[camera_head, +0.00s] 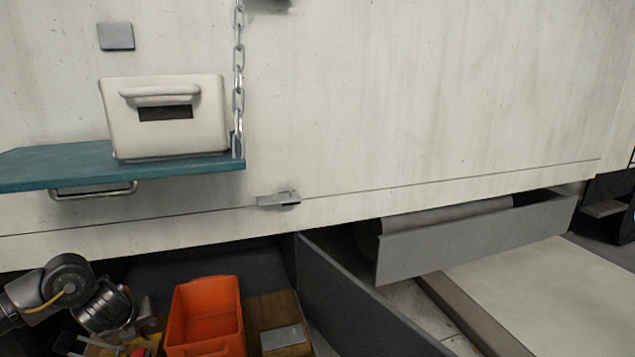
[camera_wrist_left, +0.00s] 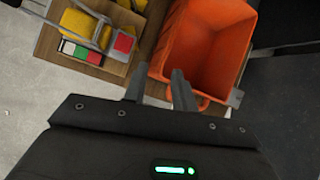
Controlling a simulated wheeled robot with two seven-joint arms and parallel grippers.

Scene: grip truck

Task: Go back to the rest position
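My left arm comes in at the lower left of the head view, where its dark wrist shows beside an orange bin (camera_head: 206,318). In the left wrist view my left gripper (camera_wrist_left: 160,82) has its two fingers apart with nothing visible between them, so it is open and empty. The fingertips show in front of the near left edge of the orange bin (camera_wrist_left: 203,45); I cannot tell whether they touch it. My right gripper is in neither view.
A teal shelf (camera_head: 60,167) carries a cream box (camera_head: 165,120) beside a hanging chain (camera_head: 239,70). A grey open flap (camera_head: 475,238) juts out at right. A wooden tray (camera_wrist_left: 100,68) with colored items lies beside the bin.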

